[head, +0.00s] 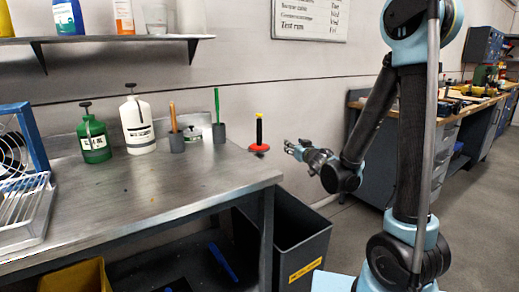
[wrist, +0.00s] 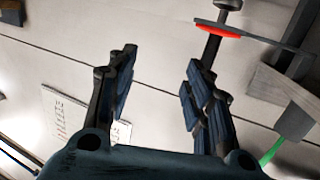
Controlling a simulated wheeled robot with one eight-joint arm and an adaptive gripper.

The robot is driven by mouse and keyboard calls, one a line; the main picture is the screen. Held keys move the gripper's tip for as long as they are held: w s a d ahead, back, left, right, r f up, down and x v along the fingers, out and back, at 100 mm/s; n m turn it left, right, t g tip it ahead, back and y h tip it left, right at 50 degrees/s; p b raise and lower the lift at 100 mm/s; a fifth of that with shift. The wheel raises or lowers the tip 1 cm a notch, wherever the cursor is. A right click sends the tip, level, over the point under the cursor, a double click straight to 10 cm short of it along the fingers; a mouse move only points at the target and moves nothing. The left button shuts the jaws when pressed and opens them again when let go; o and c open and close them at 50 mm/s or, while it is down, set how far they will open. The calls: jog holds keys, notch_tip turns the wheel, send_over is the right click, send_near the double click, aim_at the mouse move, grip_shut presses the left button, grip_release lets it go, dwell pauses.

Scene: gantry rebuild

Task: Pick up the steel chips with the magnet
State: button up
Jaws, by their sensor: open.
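The magnet (head: 259,132) stands upright at the back right corner of the steel bench, with a yellow-topped black handle and a red disc low down. In the wrist view the magnet (wrist: 212,46) shows beyond the right finger, its red disc over a grey bracket and a silver end past it; part of its handle is hidden behind that finger. My gripper (head: 290,147) is right of the magnet, apart from it, fingers toward the left. In the wrist view my gripper (wrist: 160,64) is open and empty. I cannot make out the steel chips for sure.
The steel bench (head: 165,200) has much free surface. A wire rack (head: 22,210) is at left. A dark bin (head: 300,240) stands below the bench's right end.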

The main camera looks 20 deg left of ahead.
aim_at(260, 136)
jog(key=s+a+n+g+y, duration=0.1)
jog(key=s+a+n+y, duration=0.15)
jog(key=a, duration=0.45)
jog(key=shift+m+y, duration=0.25)
jog(key=shift+y, duration=0.1)
jog(key=x, duration=1.2)
jog(key=shift+w+f, duration=0.1)
jog(key=shift+f, duration=0.2)
jog(key=shift+x, duration=2.6)
jog(key=shift+f, duration=0.1)
grip_shut()
